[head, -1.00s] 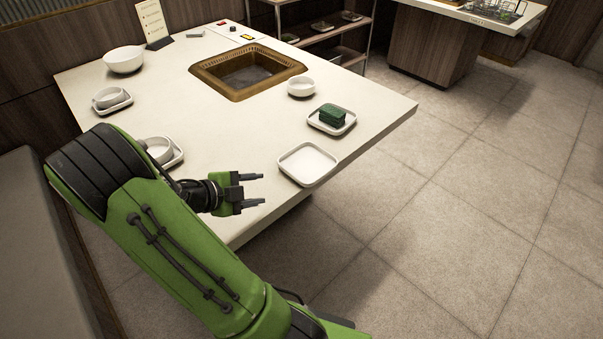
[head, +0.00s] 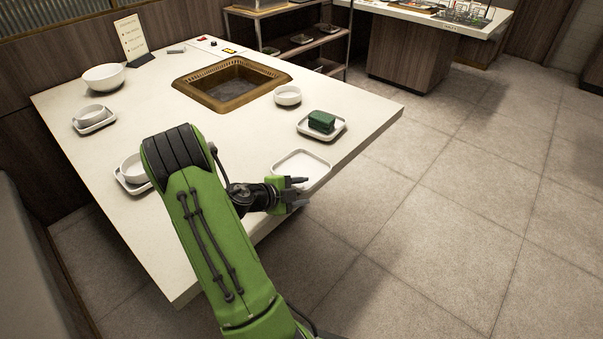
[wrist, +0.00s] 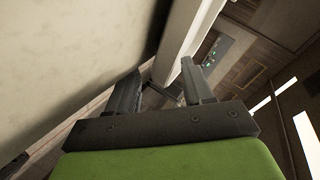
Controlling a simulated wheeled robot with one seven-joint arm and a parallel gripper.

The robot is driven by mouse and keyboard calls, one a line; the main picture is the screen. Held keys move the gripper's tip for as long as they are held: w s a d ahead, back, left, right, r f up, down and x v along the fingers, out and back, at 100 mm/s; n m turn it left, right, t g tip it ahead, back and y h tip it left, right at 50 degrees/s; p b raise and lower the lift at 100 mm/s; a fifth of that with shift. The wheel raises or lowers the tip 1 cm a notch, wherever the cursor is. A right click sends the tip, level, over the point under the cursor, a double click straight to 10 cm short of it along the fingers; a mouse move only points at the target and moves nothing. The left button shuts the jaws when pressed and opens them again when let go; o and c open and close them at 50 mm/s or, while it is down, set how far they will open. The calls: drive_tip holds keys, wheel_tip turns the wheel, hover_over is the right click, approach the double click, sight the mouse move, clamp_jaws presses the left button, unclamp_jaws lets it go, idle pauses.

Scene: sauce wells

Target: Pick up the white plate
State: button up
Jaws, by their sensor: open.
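A white square plate (head: 303,167), empty and shallow, lies flat near the right edge of the table in the head view. That edge may be the plate or the table.
The pale table (head: 225,140) holds a sunken grill (head: 185,82), a small white bowl (head: 288,95), a large white bowl (head: 103,78) and bowls on plates at left. A shelf rack (head: 300,42) stands behind. The floor at right is clear.

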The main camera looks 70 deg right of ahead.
drive_tip(key=shift+r, duration=0.1)
drive_tip(key=shift+c, duration=0.4)
drive_tip(key=shift+a, duration=0.1)
clamp_jaws()
wheel_tip(320, 180, up, 10)
drive_tip(key=p, duration=0.3)
